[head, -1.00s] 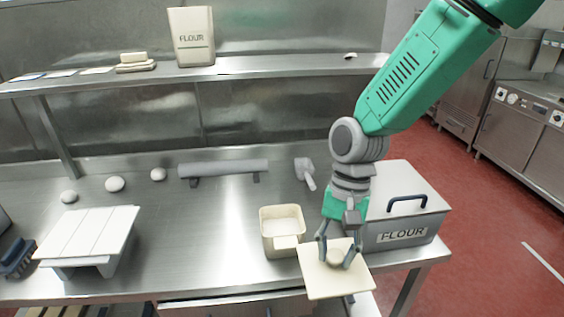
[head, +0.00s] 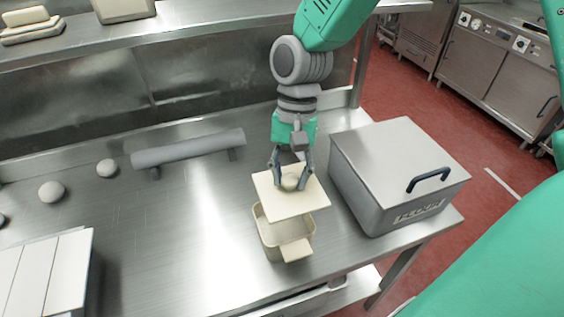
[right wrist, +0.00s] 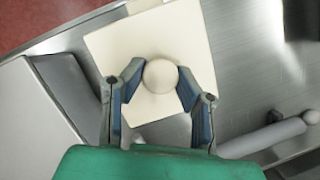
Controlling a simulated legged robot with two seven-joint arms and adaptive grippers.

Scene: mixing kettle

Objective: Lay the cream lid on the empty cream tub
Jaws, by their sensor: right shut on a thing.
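The cream lid (head: 305,200) is a flat square plate with a round knob. My right gripper (head: 290,181) is shut on the lid's knob and holds the lid over the back part of the cream tub (head: 282,236). The tub's front wall and front handle (head: 297,250) show below the lid; most of its opening is hidden. I cannot tell whether the lid touches the rim. In the right wrist view the knob (right wrist: 160,76) sits between the fingers, with the lid (right wrist: 112,48) beyond. My left gripper is not in view.
A grey flour bin (head: 375,190) with a dark handle stands close to the right of the tub. A grey roller (head: 190,149) lies behind to the left. White boards (head: 40,270) are at the left. The counter between is clear.

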